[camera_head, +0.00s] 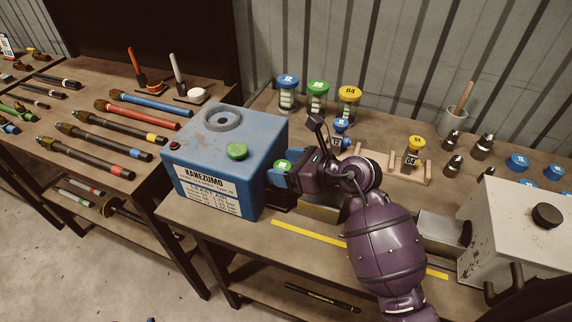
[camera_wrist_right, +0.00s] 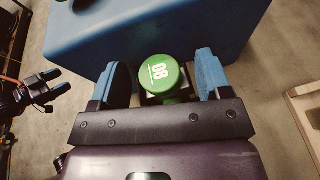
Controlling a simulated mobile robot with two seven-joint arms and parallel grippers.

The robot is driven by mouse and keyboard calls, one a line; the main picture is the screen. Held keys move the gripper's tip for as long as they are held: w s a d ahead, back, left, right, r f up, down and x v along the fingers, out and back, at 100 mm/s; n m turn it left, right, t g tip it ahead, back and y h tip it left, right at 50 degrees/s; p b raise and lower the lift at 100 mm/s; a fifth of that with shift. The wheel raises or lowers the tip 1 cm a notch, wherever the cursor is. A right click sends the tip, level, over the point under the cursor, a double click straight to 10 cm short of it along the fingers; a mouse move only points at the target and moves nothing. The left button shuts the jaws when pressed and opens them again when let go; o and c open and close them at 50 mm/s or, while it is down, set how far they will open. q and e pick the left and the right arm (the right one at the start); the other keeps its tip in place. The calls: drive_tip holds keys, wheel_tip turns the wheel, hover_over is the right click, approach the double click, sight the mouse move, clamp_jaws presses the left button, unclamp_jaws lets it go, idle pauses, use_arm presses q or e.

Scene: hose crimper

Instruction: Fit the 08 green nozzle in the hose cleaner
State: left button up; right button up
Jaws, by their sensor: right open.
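The hose cleaner is the blue box (camera_head: 225,160) labelled KANEZUMO, with a green knob on top; its blue side fills the back of the right wrist view (camera_wrist_right: 180,30). The green nozzle marked 08 (camera_wrist_right: 159,74) is at that side; its green cap also shows in the head view (camera_head: 282,164). My right gripper (camera_wrist_right: 166,78) is open, with one blue finger on each side of the nozzle and gaps to both. The nozzle's lower end is hidden, so I cannot tell how deep it sits. My left gripper (camera_wrist_right: 53,83) shows only in the right wrist view, empty, its fingers apart.
Jars with blue, green and yellow lids (camera_head: 318,95) stand behind my right arm. A wooden rack (camera_head: 427,172) holds a yellow 04 nozzle (camera_head: 414,150). A grey machine (camera_head: 510,235) stands at right. Hoses (camera_head: 110,145) lie on the left table. Yellow tape (camera_head: 310,234) marks the front.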

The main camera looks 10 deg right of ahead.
drive_tip(key=v, duration=1)
drive_tip(key=shift+s+d, duration=0.25)
drive_tip(key=shift+r, duration=0.1)
